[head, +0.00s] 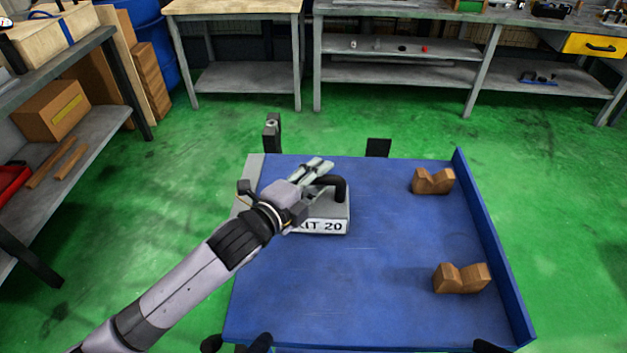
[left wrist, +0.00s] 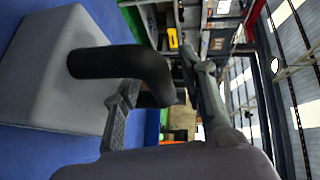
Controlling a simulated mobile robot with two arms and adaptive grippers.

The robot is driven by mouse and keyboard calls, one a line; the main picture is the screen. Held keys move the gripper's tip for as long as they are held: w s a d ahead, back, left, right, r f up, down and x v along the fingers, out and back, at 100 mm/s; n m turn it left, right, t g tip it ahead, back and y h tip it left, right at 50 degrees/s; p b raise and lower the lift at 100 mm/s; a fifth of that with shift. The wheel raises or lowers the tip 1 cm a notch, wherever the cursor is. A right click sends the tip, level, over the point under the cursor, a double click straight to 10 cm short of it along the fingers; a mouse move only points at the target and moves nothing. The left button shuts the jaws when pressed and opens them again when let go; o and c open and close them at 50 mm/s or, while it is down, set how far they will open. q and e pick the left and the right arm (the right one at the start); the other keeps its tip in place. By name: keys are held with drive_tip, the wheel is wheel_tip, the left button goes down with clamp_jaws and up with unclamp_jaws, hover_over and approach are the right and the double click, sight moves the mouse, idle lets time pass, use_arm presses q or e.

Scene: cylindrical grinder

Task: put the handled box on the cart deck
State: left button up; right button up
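The handled box (head: 335,211) is grey with a white "KIT 20" label and a black handle (head: 336,185). It sits on the blue cart deck (head: 330,290), left of the middle and toward the far side. My left gripper (head: 318,170) is at the handle, above the box, and its arm covers the box's left part. In the left wrist view, the box (left wrist: 60,80) fills the left side and the handle (left wrist: 115,65) reaches between the gripper's two spread fingers (left wrist: 165,88). My right gripper is not in view.
Two brown notched blocks (head: 432,181) (head: 461,278) stand on the deck's right side, near its raised blue edge (head: 495,245). The deck's front middle is clear. Workbenches (head: 400,75) stand at the back, and a shelf (head: 85,140) stands at the left.

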use_arm(q)
drive_tip(key=v, duration=1.2)
drive_tip(key=shift+b, duration=0.35)
drive_tip(key=shift+r, duration=0.1)
